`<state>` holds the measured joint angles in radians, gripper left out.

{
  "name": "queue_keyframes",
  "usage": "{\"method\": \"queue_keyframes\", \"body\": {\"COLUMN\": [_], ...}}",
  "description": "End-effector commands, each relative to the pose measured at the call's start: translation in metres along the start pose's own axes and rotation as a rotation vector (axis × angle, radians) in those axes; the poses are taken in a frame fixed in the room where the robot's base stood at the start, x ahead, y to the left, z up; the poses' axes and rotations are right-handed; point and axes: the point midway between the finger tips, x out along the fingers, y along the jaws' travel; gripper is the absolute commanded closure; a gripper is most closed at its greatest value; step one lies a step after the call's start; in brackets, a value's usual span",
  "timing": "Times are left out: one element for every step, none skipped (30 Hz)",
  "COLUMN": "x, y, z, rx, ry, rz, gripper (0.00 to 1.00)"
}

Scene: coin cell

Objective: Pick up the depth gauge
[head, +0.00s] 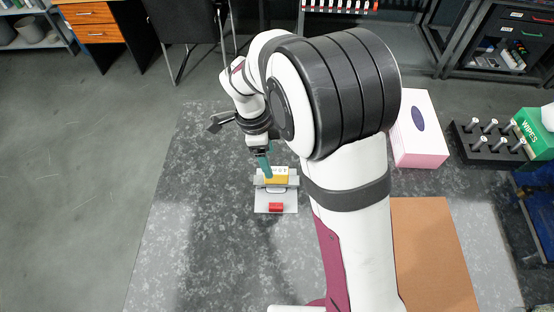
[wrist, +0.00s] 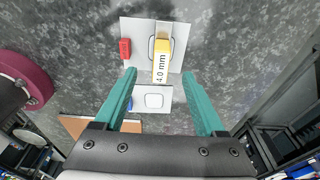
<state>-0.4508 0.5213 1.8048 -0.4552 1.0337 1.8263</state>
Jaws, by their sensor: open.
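The depth gauge (wrist: 162,52) looks like a yellow bar with a white "4.0 mm" label. It shows in the wrist view on a white plate (wrist: 136,28), and in the head view as a yellow piece (head: 276,180). My gripper (wrist: 159,72) is open, its two teal fingers apart, with the gauge in the gap between them in the picture. In the head view my gripper (head: 265,166) is just at the gauge's far side and partly covers it. Whether the fingers touch the gauge I cannot tell.
A red block (wrist: 125,49) sits on the plate beside the gauge. A second white plate (wrist: 165,98) with an outlined square lies nearer, with a blue piece at its left. A pink box (head: 418,135), a black rack (head: 490,145) and a brown board (head: 430,255) are at the right.

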Motion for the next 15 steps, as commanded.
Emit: {"method": "queue_keyframes", "body": {"x": [0.015, 0.021, 0.03, 0.035, 0.04, 0.044, 0.047, 0.051, 0.058, 0.064, 0.071, 0.079, 0.085, 0.089, 0.095], "y": [0.001, 0.001, 0.001, 0.0, 0.0, 0.0, 0.0, 0.0, 0.0, 0.0, -0.001, -0.001, -0.001, -0.002, -0.002], "z": [-0.001, -0.001, -0.001, -0.001, -0.001, -0.001, -0.001, -0.002, -0.004, -0.005, -0.007, -0.009, -0.009, -0.009, -0.009], "rx": [-0.001, -0.001, 0.0, 0.0, -0.001, 0.001, 0.001, 0.001, 0.0, 0.001, 0.001, 0.002, 0.001, 0.0, 0.0], "ry": [0.002, 0.002, 0.002, 0.002, 0.001, 0.001, 0.0, 0.001, 0.001, 0.001, 0.001, 0.0, 0.001, 0.0, 0.0], "rz": [0.005, 0.004, 0.003, 0.003, 0.003, 0.002, 0.001, 0.002, 0.003, 0.004, 0.004, 0.003, 0.004, 0.003, 0.002], "gripper": [0.28, 0.28, 0.28, 0.28, 0.28, 0.28, 0.28, 0.28, 0.28, 0.28, 0.28, 0.28, 0.28, 0.28, 0.28]}}
